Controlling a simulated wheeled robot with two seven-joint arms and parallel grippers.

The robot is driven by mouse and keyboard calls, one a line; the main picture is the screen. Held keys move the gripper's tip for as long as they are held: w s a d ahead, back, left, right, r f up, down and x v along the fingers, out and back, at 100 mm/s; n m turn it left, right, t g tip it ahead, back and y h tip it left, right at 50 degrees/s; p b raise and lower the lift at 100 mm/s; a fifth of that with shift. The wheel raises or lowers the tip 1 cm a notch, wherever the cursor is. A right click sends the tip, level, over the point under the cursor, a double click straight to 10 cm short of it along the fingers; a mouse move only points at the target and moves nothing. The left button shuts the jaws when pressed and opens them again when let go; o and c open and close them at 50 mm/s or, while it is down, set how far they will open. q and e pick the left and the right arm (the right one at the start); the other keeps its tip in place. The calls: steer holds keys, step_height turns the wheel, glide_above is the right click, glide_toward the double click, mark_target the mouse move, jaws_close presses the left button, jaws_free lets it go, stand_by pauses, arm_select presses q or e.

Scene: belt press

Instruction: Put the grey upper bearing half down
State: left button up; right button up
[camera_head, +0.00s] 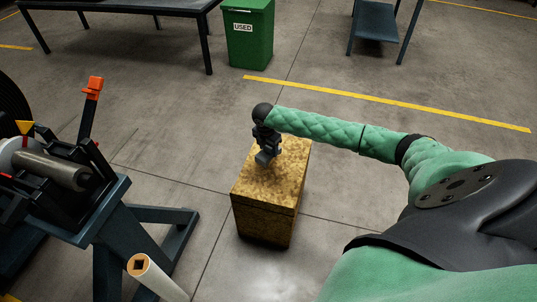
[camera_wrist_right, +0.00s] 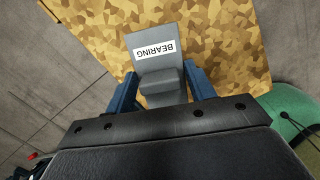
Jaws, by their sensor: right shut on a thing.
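The grey upper bearing half (camera_wrist_right: 158,70) carries a white "BEARING" label and shows in the right wrist view between two blue fingers. My right gripper (camera_wrist_right: 165,92) is shut on it. In the head view the right gripper (camera_head: 266,150) is over the top of the speckled yellow-brown block (camera_head: 266,208), with the bearing half (camera_head: 264,159) below it. I cannot tell whether the bearing half touches the block's top. My left gripper is not in view.
A machine stand (camera_head: 95,220) with a grey roller (camera_head: 50,170) and an orange-tipped lever (camera_head: 93,88) stands at left. A tube (camera_head: 150,275) leans at its foot. A green "USED" bin (camera_head: 249,40) and tables stand at the back. Floor around the block is clear.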

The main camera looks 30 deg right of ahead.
mark_target(268, 152)
steer(key=shift+f, duration=1.75)
steer(key=shift+f, duration=0.1)
steer(key=o, duration=1.4)
